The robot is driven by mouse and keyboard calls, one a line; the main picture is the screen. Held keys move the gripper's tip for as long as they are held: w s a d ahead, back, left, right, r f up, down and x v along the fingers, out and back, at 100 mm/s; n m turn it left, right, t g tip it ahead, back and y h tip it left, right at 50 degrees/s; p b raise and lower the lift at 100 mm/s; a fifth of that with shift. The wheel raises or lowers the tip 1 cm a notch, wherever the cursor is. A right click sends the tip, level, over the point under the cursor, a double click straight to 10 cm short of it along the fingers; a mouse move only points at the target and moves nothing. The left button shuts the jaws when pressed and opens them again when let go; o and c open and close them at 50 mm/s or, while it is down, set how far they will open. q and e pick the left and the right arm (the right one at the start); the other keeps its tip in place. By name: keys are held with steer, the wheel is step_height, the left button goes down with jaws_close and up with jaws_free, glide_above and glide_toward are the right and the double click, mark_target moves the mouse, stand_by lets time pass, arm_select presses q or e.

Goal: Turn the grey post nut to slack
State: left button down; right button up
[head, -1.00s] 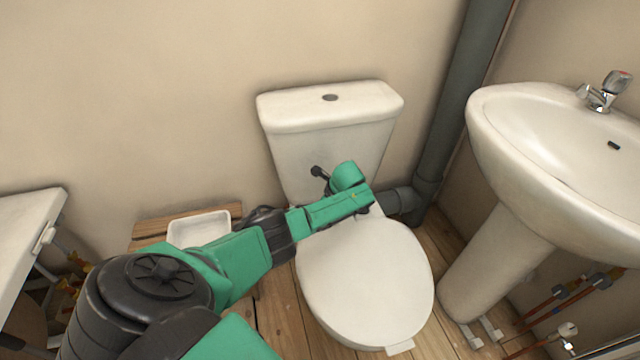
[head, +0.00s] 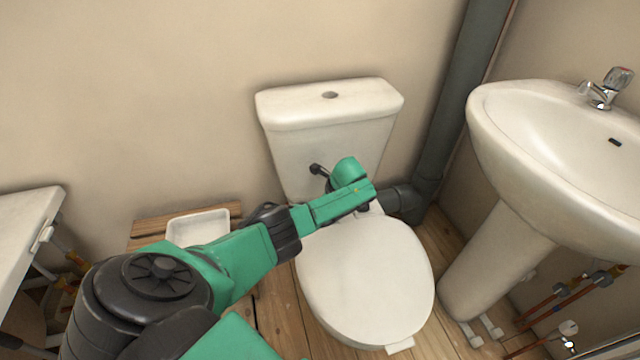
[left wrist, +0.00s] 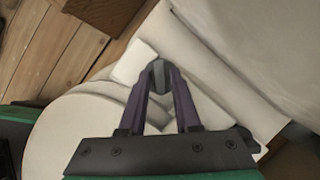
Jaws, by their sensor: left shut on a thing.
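The grey post nut (left wrist: 158,78) shows in the left wrist view as a small grey piece between the fingertips of my left gripper (left wrist: 159,70). The gripper is shut on it, with the two dark fingers converging around its sides. It is close to the white toilet, between the seat and the cistern. In the head view my left wrist is in front of the cistern, above the back of the seat, and hides the nut and fingertips. How far the nut is turned cannot be told. My right gripper is in neither view.
The toilet cistern (head: 330,107) stands against the wall above the closed lid (head: 367,275). A grey soil pipe (head: 453,95) and a basin (head: 545,165) are on the right. A white tray (head: 198,225) sits on boards at left.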

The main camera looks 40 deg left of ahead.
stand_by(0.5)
arm_select(q)
steer(key=c, duration=0.9)
jaws_free()
steer(key=shift+o, duration=0.2)
steer(key=shift+r, duration=0.15)
steer(key=p+v, duration=0.3)
steer(key=v, duration=0.2)
steer(key=shift+w, duration=0.1)
steer(key=p+v, duration=0.3)
steer(key=v, duration=0.6)
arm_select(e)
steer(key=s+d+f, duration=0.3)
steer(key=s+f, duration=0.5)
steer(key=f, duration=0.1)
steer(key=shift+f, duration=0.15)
arm_select(q)
steer(key=shift+d, duration=0.1)
